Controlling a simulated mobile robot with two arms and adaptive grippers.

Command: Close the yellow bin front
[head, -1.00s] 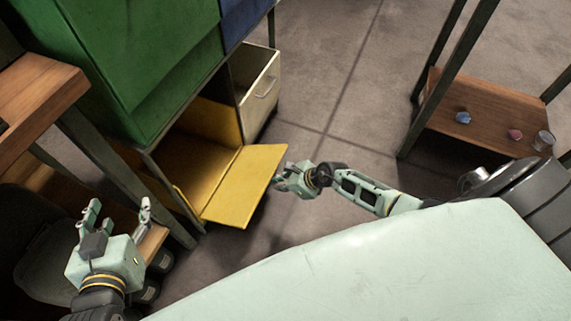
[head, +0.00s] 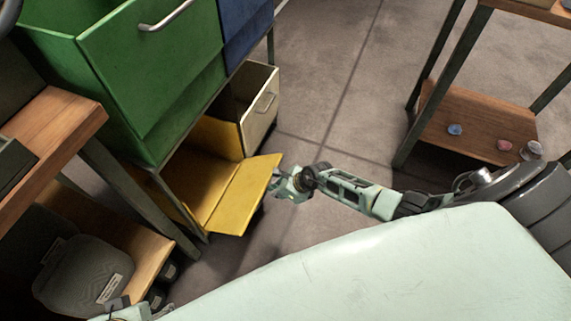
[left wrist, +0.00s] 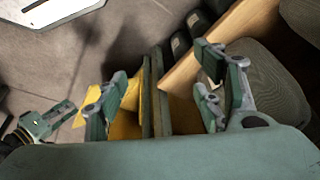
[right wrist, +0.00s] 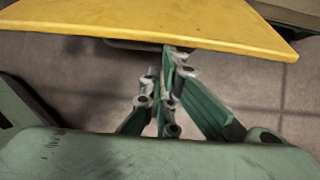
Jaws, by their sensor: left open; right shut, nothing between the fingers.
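The yellow bin (head: 212,140) sits low in the rack under the green bin. Its yellow front (head: 243,196) is folded down and outward, tilted up a little at its outer edge. My right gripper (head: 274,185) is shut and empty at the outer edge of this front; I cannot tell if they touch. In the right wrist view the front (right wrist: 150,22) spans the top, just beyond the closed fingertips (right wrist: 168,75). My left gripper shows open in the left wrist view (left wrist: 165,95), with yellow parts beyond its fingers. In the head view only a bit of it shows at the bottom edge.
A green bin (head: 150,75) and a blue bin (head: 245,30) are above. A cream bin (head: 262,105) stands open beside the yellow one. A wooden table (head: 50,135) is at left, a shelf (head: 470,125) with small items at right. Floor between is clear.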

